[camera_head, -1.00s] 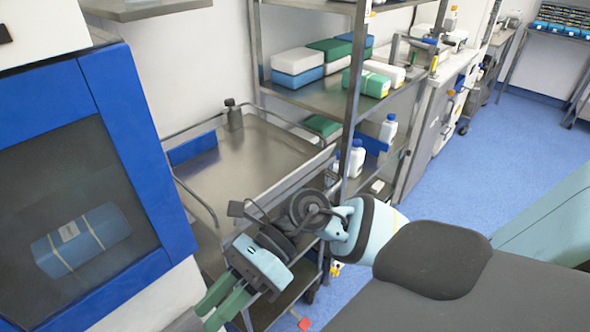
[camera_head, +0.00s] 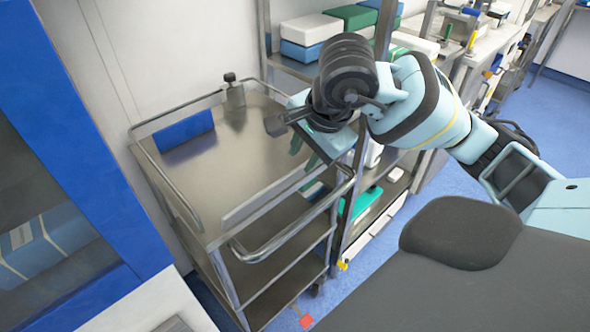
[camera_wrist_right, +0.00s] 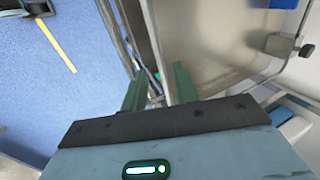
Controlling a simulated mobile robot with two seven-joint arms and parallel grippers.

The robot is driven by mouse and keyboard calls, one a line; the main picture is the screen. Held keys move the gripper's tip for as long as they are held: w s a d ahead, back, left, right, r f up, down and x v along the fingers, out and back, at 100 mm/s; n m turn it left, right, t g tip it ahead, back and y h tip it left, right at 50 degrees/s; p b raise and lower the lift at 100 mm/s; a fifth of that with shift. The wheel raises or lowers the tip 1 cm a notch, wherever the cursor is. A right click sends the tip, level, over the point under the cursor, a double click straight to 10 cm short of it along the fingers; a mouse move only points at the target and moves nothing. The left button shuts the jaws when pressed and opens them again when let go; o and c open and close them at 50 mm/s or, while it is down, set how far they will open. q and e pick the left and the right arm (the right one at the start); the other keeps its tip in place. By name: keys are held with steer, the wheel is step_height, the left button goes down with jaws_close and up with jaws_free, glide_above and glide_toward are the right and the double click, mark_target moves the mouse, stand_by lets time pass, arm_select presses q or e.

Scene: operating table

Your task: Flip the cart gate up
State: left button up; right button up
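The steel cart (camera_head: 215,170) stands left of centre in the head view, with raised tube rails on its far sides. Its gate, a bent tube rail (camera_head: 290,237), sits low along the near right side, outside a flat metal lip (camera_head: 275,192). My right gripper (camera_head: 304,153) is over the cart's right end, its fingers partly hidden by the wrist. My left gripper is out of view.
A shelf rack (camera_head: 385,60) with boxes stands just right of the cart, close to my right arm. A blue-framed cabinet (camera_head: 105,190) is at left. Blue floor is open at right.

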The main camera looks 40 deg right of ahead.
mark_target(297, 169)
steer(key=shift+a+f, duration=0.1)
steer(key=shift+f, duration=0.25)
steer(key=shift+x, duration=3.55)
steer(key=shift+c, duration=0.4)
steer(key=shift+w, duration=0.1)
jaws_close()
